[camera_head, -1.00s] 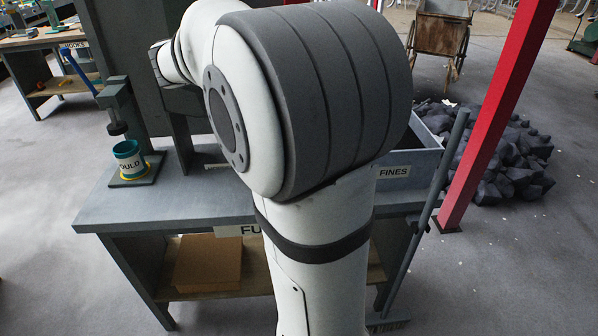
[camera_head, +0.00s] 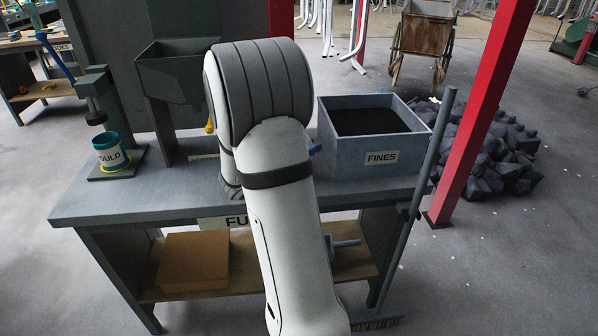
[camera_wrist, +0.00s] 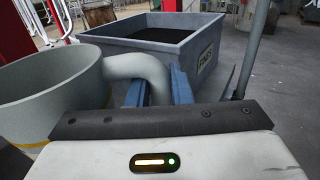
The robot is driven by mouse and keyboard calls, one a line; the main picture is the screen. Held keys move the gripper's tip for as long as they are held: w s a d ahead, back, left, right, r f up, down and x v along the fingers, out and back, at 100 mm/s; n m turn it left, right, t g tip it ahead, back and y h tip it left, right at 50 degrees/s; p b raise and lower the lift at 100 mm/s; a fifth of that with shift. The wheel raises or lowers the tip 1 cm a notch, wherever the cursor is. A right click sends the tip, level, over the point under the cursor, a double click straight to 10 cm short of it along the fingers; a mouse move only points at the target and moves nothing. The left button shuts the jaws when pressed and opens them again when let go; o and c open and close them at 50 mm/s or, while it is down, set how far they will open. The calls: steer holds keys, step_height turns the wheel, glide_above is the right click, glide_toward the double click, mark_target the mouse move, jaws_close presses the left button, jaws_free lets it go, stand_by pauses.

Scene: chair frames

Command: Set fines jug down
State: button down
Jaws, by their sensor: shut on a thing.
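The fines jug (camera_wrist: 50,100) is a pale grey-green vessel at the left of the wrist view, with a yellow band low on its side. Its curved handle (camera_wrist: 150,70) sits between the blue fingers of my gripper (camera_wrist: 155,85), which is shut on it. The inside of the jug that shows looks empty. I cannot tell whether the jug touches the bench (camera_head: 180,195).
The FINES bin (camera_head: 350,160), holding dark powder, stands on the bench's right end. The MOULD cup (camera_head: 110,150) is at the left under a press, with a hopper (camera_head: 180,75) beside it. A broom (camera_head: 415,200) leans at the right front. Bare bench top lies left of my arm.

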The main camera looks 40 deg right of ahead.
steer(key=shift+f+b, duration=0.35)
steer(key=shift+f, duration=2.55)
steer(key=shift+f, duration=0.2)
steer(key=c, duration=1.3)
jaws_free()
